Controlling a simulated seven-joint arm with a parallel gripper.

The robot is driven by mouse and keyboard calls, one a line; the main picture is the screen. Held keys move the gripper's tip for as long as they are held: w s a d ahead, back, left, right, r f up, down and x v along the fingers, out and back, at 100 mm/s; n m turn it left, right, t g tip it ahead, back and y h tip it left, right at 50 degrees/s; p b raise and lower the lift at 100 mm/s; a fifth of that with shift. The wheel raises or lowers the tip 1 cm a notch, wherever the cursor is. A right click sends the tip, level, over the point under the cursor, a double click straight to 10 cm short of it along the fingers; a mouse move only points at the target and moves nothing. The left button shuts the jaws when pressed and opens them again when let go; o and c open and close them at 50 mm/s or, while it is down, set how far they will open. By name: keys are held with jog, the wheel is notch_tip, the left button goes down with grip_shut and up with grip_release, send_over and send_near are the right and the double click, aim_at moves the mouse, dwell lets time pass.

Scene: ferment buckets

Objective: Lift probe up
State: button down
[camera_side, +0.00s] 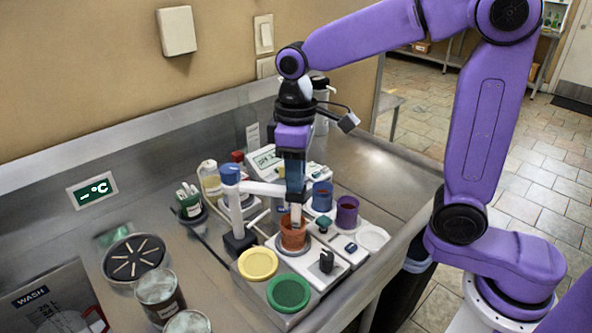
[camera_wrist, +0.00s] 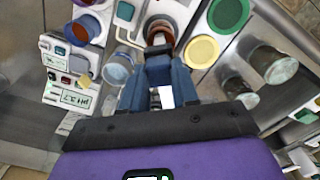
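The probe (camera_side: 296,214) is a slim grey-white piece standing about upright, with its lower end inside the orange-brown bucket (camera_side: 292,237). My gripper (camera_side: 295,197) points straight down above the bucket. Its blue fingers (camera_wrist: 165,70) come close together on the probe's upper part and look shut on it. The probe's tip is hidden in the bucket. A white stand arm (camera_side: 262,188) reaches from a post to the left toward my fingers.
A meter with a display (camera_side: 268,158) stands behind. Blue (camera_side: 322,195) and purple (camera_side: 347,212) buckets stand to the right. Yellow (camera_side: 258,264) and green (camera_side: 289,293) lids lie in front. The stand post (camera_side: 236,215) is close on the left.

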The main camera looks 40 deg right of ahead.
jog(key=shift+w+r, duration=0.1)
jog(key=shift+r, duration=3)
jog(key=c, duration=0.8)
grip_release()
jog(key=shift+c, duration=0.2)
notch_tip(320, 180, up, 12)
